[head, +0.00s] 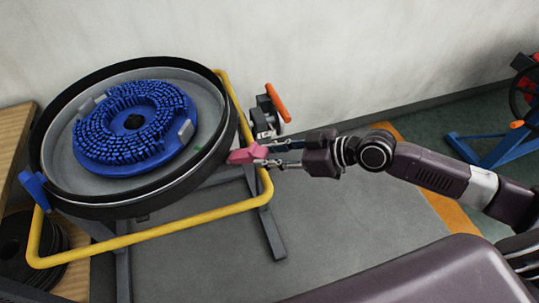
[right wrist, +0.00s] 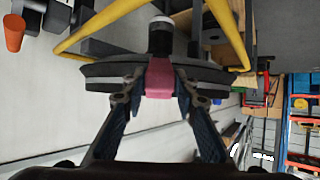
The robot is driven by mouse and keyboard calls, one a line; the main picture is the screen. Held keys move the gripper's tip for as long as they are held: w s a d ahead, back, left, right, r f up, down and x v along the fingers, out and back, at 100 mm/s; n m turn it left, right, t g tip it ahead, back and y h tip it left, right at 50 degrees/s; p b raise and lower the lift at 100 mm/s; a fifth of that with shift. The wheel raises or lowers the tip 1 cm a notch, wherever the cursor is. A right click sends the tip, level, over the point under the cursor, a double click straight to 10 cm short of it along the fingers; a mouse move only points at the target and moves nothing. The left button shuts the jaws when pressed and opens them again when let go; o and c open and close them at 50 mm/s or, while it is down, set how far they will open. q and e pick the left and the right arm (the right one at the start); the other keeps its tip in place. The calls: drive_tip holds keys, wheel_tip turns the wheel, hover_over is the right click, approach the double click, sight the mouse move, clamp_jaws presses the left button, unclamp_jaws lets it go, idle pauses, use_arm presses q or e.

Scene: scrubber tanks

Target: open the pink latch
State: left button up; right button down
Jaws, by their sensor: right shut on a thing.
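The pink latch (head: 247,154) is at the right side of the round black-rimmed scrubber tank (head: 215,160), beside the yellow frame bar. My right gripper (head: 262,153) reaches in from the right and is shut on the pink latch. In the right wrist view the pink latch (right wrist: 159,78) sits between the two fingertips of my right gripper (right wrist: 158,88), with the dark tank rim behind it. The fingertips cover part of the latch in the head view. My left gripper is not in view.
A blue brush disc (head: 133,122) lies inside the tank. A yellow tube frame (head: 150,238) surrounds the tank. A device with an orange handle (head: 278,102) stands behind my right gripper. A blue stand (head: 490,146) is at the far right. Grey floor lies clear below my right arm.

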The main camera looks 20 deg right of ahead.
drive_tip(key=shift+s+d+f, duration=0.15)
drive_tip(key=shift+s+f, duration=0.15)
drive_tip(key=shift+f, duration=0.5)
drive_tip(key=c, duration=1.9)
unclamp_jaws()
drive_tip(key=o, duration=0.4)
drive_tip(key=shift+w+r, duration=0.15)
drive_tip(key=shift+w, duration=0.1)
drive_tip(key=shift+r, duration=0.1)
drive_tip(key=shift+s, duration=0.1)
drive_tip(key=shift+v, duration=3.7)
